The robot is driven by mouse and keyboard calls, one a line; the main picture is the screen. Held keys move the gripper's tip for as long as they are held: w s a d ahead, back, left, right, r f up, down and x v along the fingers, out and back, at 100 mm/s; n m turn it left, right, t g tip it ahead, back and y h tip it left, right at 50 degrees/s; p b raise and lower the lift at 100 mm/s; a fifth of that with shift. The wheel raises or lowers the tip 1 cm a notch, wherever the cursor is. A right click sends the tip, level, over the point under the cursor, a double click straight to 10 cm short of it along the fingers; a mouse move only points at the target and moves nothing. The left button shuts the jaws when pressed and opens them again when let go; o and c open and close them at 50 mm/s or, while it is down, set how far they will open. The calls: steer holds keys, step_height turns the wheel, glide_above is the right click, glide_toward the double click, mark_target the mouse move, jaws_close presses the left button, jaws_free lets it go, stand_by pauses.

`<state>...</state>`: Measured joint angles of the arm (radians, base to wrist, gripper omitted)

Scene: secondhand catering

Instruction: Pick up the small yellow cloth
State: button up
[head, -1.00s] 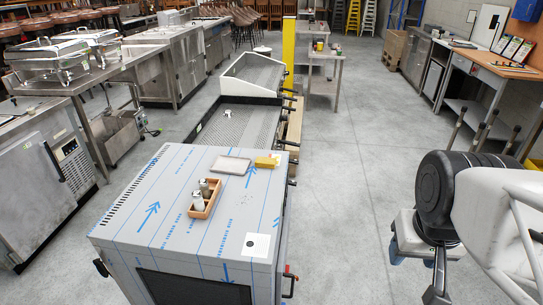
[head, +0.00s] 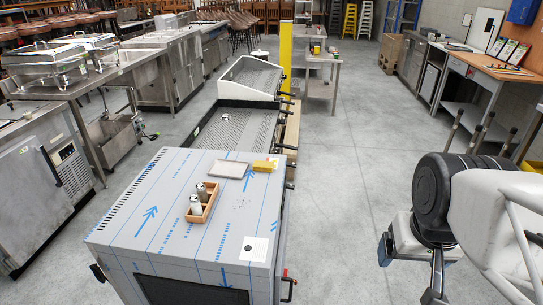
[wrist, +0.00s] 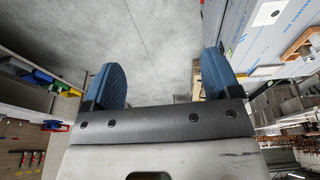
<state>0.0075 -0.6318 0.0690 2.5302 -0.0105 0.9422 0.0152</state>
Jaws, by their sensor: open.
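The small yellow cloth (head: 264,165) lies on the top of the steel cabinet (head: 172,225), near its far right corner, in the head view. It is right of a flat grey tray (head: 229,169). My gripper shows in the wrist view (wrist: 158,85) with its two blue pads wide apart and nothing between them. In the wrist view the cabinet top is at the upper right, and I cannot make out the cloth for certain.
A wooden box (head: 202,203) with two shakers stands on the cabinet top, left of the cloth. A white card (head: 254,249) with a black dot lies at the near right. The floor (head: 340,210) between cabinet and arm is clear.

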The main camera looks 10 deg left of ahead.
steer(key=w+a+r+n, duration=0.2)
steer(key=w, duration=0.7)
steer(key=w+a+r+n, duration=0.2)
steer(key=w+a+n, duration=0.1)
steer(key=w, duration=0.6)
steer(key=n+g, duration=0.3)
steer(key=n, duration=0.9)
glide_above(264, 165)
steer(key=f, duration=2.1)
steer(key=shift+d+f, duration=0.2)
steer(key=shift+f, duration=0.2)
steer(key=shift+w+a+f+n, duration=0.2)
steer(key=shift+f+n, duration=0.05)
steer(key=shift+n, duration=0.05)
steer(key=shift+f, duration=0.1)
steer(key=shift+f, duration=1.2)
steer(key=shift+f, duration=0.1)
